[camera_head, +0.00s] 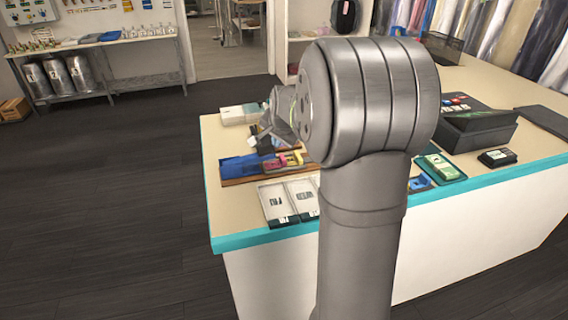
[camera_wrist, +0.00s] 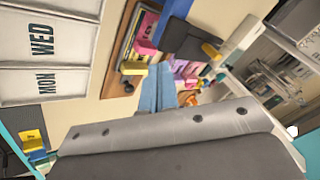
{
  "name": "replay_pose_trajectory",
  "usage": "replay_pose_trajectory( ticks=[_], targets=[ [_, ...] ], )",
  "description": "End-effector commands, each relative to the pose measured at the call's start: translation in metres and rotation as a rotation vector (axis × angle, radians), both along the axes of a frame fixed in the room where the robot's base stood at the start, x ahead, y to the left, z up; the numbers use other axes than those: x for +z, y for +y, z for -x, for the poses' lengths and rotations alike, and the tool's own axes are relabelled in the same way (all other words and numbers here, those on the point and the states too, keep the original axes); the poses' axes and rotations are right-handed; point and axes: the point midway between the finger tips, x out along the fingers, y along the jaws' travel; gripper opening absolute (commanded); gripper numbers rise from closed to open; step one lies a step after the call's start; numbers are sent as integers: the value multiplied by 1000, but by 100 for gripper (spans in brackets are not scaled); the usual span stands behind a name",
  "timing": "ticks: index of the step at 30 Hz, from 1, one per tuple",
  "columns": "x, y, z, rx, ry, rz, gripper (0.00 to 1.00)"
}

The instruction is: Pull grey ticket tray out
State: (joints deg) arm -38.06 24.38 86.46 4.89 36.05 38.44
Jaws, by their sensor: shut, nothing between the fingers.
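My gripper (camera_head: 264,140) shows small in the head view, over the far left part of the counter, partly hidden by my arm. It is shut and empty. Below it is a wooden board with a blue tray (camera_head: 238,167) and pink and yellow pieces (camera_head: 285,160). Nearer the front edge lies a pale grey sectioned tray (camera_head: 274,203); the wrist view shows pale grey sections marked MON and WED (camera_wrist: 42,60) at left. My gripper is apart from this tray. I cannot tell for sure which piece is the grey ticket tray.
A pale box with a green end (camera_head: 238,114) stands at the counter's back left. Right of my arm are a green device (camera_head: 440,167), a small black terminal (camera_head: 497,158) and a large black box (camera_head: 478,125). The counter has a teal edge (camera_head: 250,240).

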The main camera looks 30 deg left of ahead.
Motion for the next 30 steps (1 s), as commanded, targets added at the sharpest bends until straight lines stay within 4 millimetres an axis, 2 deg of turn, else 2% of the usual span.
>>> replay_pose_trajectory(
  ticks=[2,5,8,15,20,25,30],
  targets=[
    [0,0,0,0,0,0,2],
    [2,-1,-3,3,1,13,22],
    [11,-5,-15,14,2,70,41],
    [50,-37,-57,5,15,308,42],
    [66,-54,-70,-18,23,400,42],
    [58,-57,-76,-22,26,417,42],
    [29,-57,-87,-23,27,416,42]
  ],
)
